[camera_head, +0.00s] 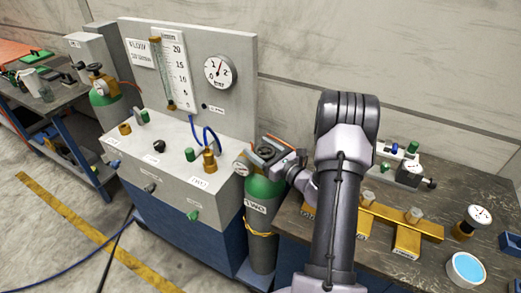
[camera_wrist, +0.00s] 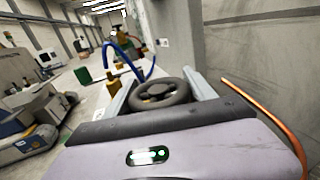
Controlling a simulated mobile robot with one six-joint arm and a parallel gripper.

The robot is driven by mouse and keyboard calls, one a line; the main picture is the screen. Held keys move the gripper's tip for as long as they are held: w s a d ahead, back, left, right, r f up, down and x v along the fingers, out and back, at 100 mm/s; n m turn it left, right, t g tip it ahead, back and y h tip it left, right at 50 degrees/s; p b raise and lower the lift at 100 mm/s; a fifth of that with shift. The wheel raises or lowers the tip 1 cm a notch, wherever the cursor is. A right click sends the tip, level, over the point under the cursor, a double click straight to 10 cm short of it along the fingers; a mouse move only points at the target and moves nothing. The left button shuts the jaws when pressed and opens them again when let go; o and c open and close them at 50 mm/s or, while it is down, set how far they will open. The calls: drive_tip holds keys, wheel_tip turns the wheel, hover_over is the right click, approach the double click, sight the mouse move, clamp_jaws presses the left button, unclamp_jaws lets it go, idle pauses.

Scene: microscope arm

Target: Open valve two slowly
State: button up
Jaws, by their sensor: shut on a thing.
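A green gas cylinder (camera_head: 262,190) with a label that seems to read "TWO" stands between the grey panel unit and the dark bench. Its black handwheel (camera_head: 265,152) is on top, and it also shows in the wrist view (camera_wrist: 160,93). My gripper (camera_head: 270,155) is shut on the handwheel, with one finger on each side of the rim. In the wrist view the two fingers (camera_wrist: 160,96) flank the wheel. A small gauge (camera_head: 241,167) sits at the cylinder's left; its reading is too small to tell. The wall gauge (camera_head: 217,72) needle points up near 1.
The grey panel unit (camera_head: 165,165) with knobs, a brass fitting (camera_head: 209,160) and a blue hose (camera_head: 205,137) is close on the left. A yellow manifold bar (camera_head: 408,240) lies on the right bench. An orange hose (camera_wrist: 270,120) runs beside my gripper. Another green cylinder (camera_head: 105,98) stands further left.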

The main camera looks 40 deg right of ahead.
drive_tip(key=shift+r, duration=0.1)
drive_tip(key=o, duration=1.4)
drive_tip(key=s+d+p, duration=0.1)
drive_tip(key=s+p, duration=0.1)
drive_tip(key=s, duration=1.5)
drive_tip(key=shift+s+p, duration=0.15)
drive_tip(key=shift+p, duration=0.15)
